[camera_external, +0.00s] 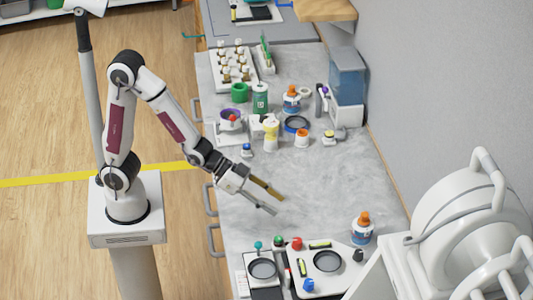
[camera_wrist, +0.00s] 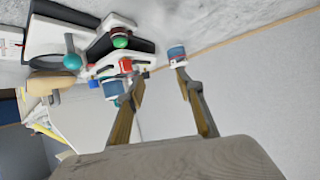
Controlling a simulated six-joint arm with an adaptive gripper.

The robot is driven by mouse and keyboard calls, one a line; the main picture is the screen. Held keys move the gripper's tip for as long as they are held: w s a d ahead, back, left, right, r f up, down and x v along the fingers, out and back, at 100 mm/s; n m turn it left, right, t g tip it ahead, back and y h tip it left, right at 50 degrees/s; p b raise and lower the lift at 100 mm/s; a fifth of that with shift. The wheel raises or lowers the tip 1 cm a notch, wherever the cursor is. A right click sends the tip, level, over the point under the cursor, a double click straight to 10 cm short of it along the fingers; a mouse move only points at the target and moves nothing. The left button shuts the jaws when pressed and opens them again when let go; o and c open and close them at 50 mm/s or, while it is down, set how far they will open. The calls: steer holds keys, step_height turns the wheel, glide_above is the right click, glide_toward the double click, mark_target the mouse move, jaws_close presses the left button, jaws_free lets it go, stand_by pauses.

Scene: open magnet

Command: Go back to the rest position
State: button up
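My gripper (camera_external: 279,206) is above the grey marbled bench (camera_external: 317,200), its two long fingers pointing right and slightly down. The fingers are spread apart with nothing between them. In the wrist view my gripper (camera_wrist: 160,82) also shows open and empty. My arm is bent at the elbow and reaches from its white pedestal at the left over the bench. No marker for a rest position shows.
A white panel (camera_external: 345,266) with coloured knobs and a small dish device (camera_external: 262,269) stand at the front. An orange-capped bottle (camera_external: 362,229) is at the right, near a large white machine (camera_external: 450,230). A vial rack (camera_external: 229,66) and containers crowd the back. The bench middle is clear.

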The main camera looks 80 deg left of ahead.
steer(key=s+a+r+n+y, duration=0.2)
steer(key=s+a+r, duration=0.1)
steer(key=a, duration=0.5)
steer(key=s+a+r+n+g+y, duration=0.1)
steer(key=s+a+r+n+g, duration=0.1)
steer(key=s+a, duration=0.4)
steer(key=s+a+r+n+g+y, duration=0.2)
steer(key=s+a, duration=0.4)
steer(key=s, duration=0.9)
steer(key=shift+s+a+g, duration=0.15)
steer(key=shift+a+g, duration=0.2)
steer(key=shift+g, duration=0.15)
